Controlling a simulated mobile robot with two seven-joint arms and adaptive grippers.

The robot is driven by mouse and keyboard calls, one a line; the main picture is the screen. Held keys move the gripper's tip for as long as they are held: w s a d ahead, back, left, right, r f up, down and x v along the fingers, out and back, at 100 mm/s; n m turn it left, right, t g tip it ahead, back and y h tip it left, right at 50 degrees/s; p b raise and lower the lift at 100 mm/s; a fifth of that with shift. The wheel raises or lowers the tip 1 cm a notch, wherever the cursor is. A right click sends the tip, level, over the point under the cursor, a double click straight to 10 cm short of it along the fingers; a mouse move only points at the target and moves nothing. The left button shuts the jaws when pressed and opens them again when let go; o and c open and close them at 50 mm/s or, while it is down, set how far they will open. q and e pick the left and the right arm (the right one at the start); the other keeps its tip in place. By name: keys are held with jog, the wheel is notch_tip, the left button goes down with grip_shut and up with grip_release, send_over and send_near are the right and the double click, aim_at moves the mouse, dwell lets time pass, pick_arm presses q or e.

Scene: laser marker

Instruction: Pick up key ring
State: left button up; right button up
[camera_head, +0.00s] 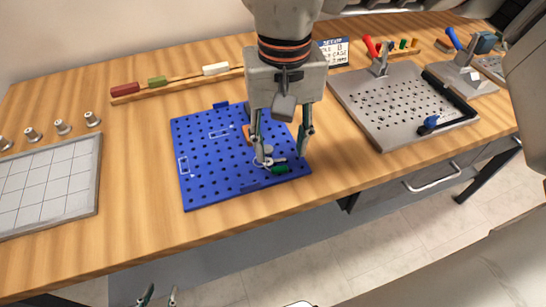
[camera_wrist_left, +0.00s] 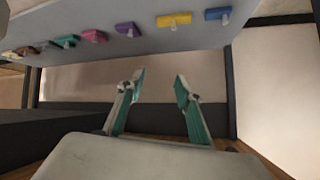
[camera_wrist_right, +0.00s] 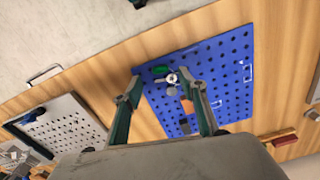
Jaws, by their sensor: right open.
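The key ring (camera_head: 268,162), with a metal ring, keys and a green tag (camera_head: 279,169), lies on the blue perforated board (camera_head: 205,165) near its front edge. It also shows in the right wrist view (camera_wrist_right: 172,79), between and beyond the fingertips. My right gripper (camera_head: 281,156) is open above the board, pointing down, with one finger overlapping the ring in the head view. I cannot tell whether it touches. My left gripper (camera_wrist_left: 160,82) is open and empty. In the head view only its fingertips (camera_head: 158,296) show, in front of the table.
An orange item (camera_wrist_right: 187,105) and a dark item (camera_wrist_right: 188,124) also lie on the blue board. A grey perforated plate (camera_head: 385,110) with a clamp stands to the right, a white gridded tray (camera_head: 45,190) to the left. Coloured-handled tools (camera_head: 170,82) lie behind.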

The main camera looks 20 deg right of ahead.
aim_at(280, 169)
jog(key=f, duration=0.6)
jog(key=shift+w+d+f+b, duration=0.1)
jog(key=shift+w+b, duration=0.15)
jog(key=shift+b, duration=0.1)
grip_shut()
